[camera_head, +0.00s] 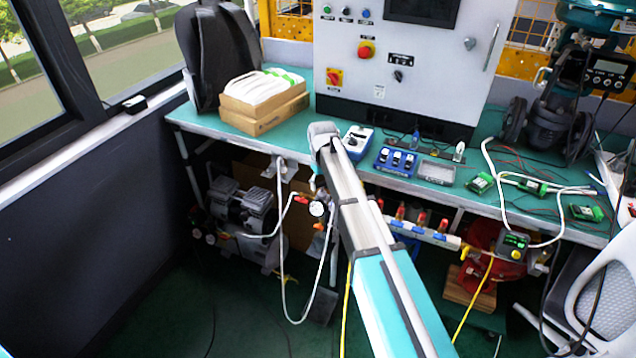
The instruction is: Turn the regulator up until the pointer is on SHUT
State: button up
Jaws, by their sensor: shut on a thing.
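The regulator with its round white gauge (317,209) hangs under the front edge of the bench, with air hoses beside it. My arm reaches over the bench edge, and my gripper (321,184) is just above the gauge, mostly hidden behind the arm. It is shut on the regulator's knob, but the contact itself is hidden. The valve with its red actuator (481,243) stands below the bench at right.
The green bench (345,178) carries cardboard boxes (262,112), a blue meter (358,140), a blue tray (396,162) and circuit boards. A compressor (241,208) stands below at left. A manifold (420,228), loose hoses and a chair (603,290) are at right.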

jog(key=shift+w+d+m, duration=0.15)
jog(key=shift+d+m, duration=0.05)
jog(key=shift+m, duration=0.4)
jog(key=o, duration=1.1)
jog(key=shift+f, duration=0.1)
jog(key=shift+a, duration=0.1)
jog(key=shift+s, duration=0.25)
jog(key=shift+r, duration=0.2)
